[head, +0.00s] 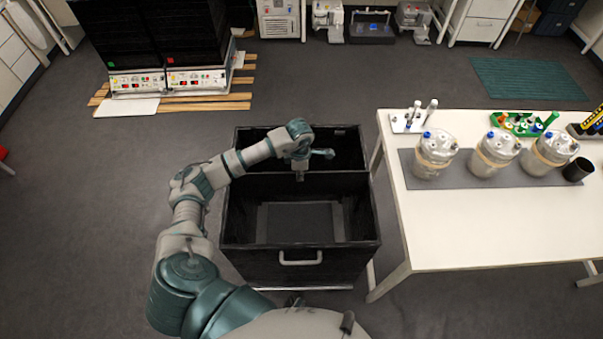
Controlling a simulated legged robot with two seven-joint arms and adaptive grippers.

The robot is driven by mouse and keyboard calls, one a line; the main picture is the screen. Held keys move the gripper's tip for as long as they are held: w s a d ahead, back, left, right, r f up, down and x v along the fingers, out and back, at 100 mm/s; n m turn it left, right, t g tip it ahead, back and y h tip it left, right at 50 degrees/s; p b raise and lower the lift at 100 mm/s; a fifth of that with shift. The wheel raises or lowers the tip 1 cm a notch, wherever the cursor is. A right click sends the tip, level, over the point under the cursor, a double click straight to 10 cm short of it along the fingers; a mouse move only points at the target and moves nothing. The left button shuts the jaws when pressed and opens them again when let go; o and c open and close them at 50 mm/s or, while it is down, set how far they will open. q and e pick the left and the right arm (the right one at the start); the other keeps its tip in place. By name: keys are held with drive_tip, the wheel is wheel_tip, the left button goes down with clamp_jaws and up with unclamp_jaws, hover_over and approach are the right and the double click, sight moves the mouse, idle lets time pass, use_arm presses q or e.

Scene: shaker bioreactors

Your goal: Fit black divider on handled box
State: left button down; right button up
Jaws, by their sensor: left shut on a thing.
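The black handled box (300,270) stands on the floor in front of me, open at the top, with a pale handle on its near wall. The black divider (262,184) is an upright panel crossing the box from side to side, with a far compartment behind it and a larger near compartment in front. My left gripper (300,174) is above the middle of the divider and shut on its top edge. The divider's lower edge is hidden, and I cannot tell whether it is seated. My right gripper is not in view.
A white table (460,230) stands close to the box's right side, holding several lidded jars, a green rack (523,124) and a black cup (578,169). Shaker units (168,80) on wooden slats stand far left. The floor left of the box is clear.

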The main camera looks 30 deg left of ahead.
use_arm(q)
drive_tip(key=shift+a+f, duration=0.1)
drive_tip(key=shift+a, duration=0.1)
drive_tip(key=shift+w+a, duration=0.1)
drive_tip(key=shift+a, duration=0.3)
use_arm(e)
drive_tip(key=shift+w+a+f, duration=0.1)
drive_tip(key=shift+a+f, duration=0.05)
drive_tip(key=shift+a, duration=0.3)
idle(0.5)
use_arm(q)
drive_tip(key=shift+a+f, duration=0.1)
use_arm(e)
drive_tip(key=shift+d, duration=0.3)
use_arm(q)
drive_tip(key=shift+d, duration=0.2)
drive_tip(key=shift+f+b, duration=0.15)
drive_tip(key=shift+b, duration=0.2)
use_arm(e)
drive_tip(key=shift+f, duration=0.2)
